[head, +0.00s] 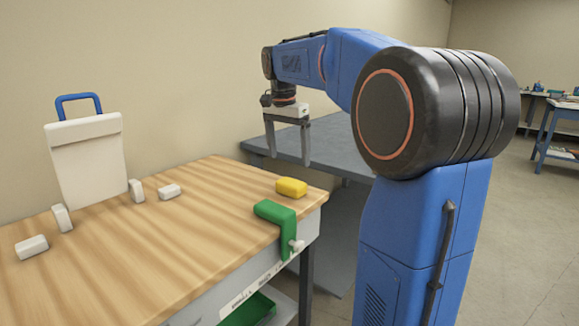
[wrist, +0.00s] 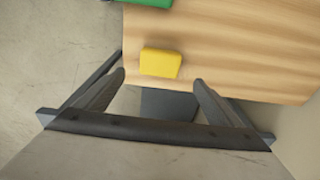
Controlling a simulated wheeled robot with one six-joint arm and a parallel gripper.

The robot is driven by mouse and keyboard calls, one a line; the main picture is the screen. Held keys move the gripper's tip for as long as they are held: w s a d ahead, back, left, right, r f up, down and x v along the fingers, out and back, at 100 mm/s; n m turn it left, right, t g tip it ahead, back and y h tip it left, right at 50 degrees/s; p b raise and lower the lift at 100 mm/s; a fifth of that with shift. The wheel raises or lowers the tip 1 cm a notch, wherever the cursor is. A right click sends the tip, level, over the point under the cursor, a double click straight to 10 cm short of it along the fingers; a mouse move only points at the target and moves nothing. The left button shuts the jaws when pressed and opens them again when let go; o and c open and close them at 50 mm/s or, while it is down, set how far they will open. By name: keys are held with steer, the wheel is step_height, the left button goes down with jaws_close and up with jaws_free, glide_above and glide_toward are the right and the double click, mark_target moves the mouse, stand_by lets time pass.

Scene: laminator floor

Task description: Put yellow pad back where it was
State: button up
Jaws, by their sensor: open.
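The yellow pad (head: 291,187) lies flat on the wooden table top (head: 170,240), near its right end and close to the edge. It also shows in the wrist view (wrist: 160,63), just beyond and between my fingertips. My gripper (head: 289,160) points down, open and empty, above and apart from the pad. In the wrist view its two fingers (wrist: 160,80) are spread wider than the pad. No mark of an earlier place for the pad shows.
A green clamp (head: 275,212) grips the table's front corner beside the pad. A white board with a blue handle (head: 85,150) stands at the back left, with several white blocks (head: 170,192) around it. A grey table (head: 330,140) stands behind. The middle of the wooden top is clear.

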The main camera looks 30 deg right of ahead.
steer(key=s+a+f+n, duration=0.2)
steer(key=s+a, duration=0.1)
steer(key=s, duration=0.2)
steer(key=s+a+f+n+t, duration=0.1)
steer(key=s+a+f+n, duration=0.1)
steer(key=s, duration=0.3)
steer(key=s+a+f+n+t, duration=0.1)
steer(key=s+a+f+n, duration=0.1)
steer(key=s, duration=0.4)
steer(key=shift+a+f+n+y, duration=0.15)
steer(key=shift+a+n, duration=0.15)
steer(key=shift+a, duration=0.35)
steer(key=shift+a+n+y, duration=0.15)
steer(key=shift+a+n, duration=0.15)
steer(key=shift+a, duration=0.35)
steer(key=s+a+f+n+t, duration=0.1)
steer(key=s+a+f+n, duration=0.1)
steer(key=s+f, duration=0.5)
steer(key=s+a+f+n+t, duration=0.1)
steer(key=s+a+f+n, duration=0.2)
steer(key=s+f, duration=0.3)
steer(key=shift+s+f+n+y, duration=0.4)
steer(key=shift+f+n, duration=0.1)
steer(key=shift+n, duration=0.4)
